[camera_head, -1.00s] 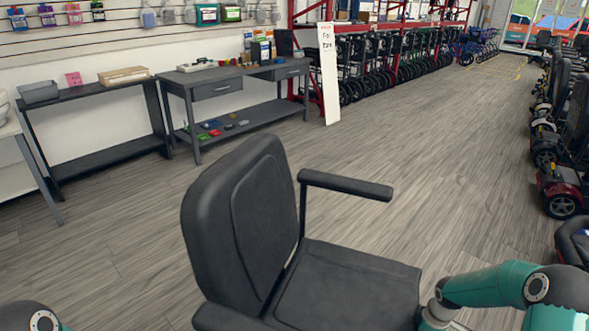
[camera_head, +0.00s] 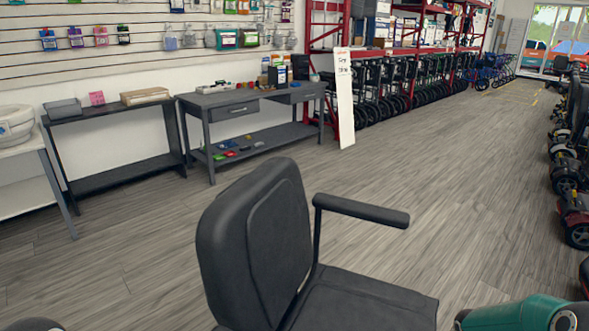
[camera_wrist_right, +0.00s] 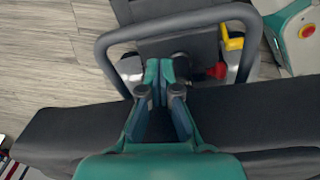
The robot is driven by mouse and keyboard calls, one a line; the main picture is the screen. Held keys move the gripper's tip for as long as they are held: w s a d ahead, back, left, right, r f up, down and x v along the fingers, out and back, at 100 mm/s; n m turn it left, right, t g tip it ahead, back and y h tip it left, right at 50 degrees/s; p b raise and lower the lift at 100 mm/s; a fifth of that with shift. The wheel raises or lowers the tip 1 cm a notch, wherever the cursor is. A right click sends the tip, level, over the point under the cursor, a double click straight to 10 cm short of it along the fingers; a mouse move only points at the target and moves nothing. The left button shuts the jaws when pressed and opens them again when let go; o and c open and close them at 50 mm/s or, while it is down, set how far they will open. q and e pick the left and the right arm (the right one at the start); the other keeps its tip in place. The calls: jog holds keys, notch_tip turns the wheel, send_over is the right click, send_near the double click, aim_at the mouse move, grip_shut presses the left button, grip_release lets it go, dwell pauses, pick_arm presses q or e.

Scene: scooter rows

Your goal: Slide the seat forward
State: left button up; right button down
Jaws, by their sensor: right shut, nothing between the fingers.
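The scooter seat is black, with its backrest (camera_head: 258,245) upright, one armrest (camera_head: 362,210) reaching right, and its cushion (camera_head: 365,303) cut off by the lower edge of the head view. In the right wrist view a dark seat part (camera_wrist_right: 270,115) spans the picture on both sides of my right gripper (camera_wrist_right: 160,72). The gripper's fingers are together with nothing between them. They point toward a grey looped bar (camera_wrist_right: 108,52), a yellow lever (camera_wrist_right: 232,38) and a red knob (camera_wrist_right: 217,71). I cannot tell whether they touch anything. My left gripper is out of view.
A grey workbench (camera_head: 225,101) and a dark shelf table (camera_head: 110,113) stand along the left wall. A white sign board (camera_head: 344,98) leans by the red racks (camera_head: 345,30). Parked scooters (camera_head: 577,200) line the right. The wooden floor (camera_head: 450,160) between is clear.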

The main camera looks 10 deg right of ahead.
jog(key=s+d+f+m, duration=0.2)
jog(key=s+d, duration=0.4)
jog(key=d, duration=0.2)
notch_tip(320, 180, up, 15)
jog(key=p, duration=1.2)
jog(key=shift+g, duration=0.4)
jog(key=shift+w+a, duration=0.1)
jog(key=shift+a, duration=0.1)
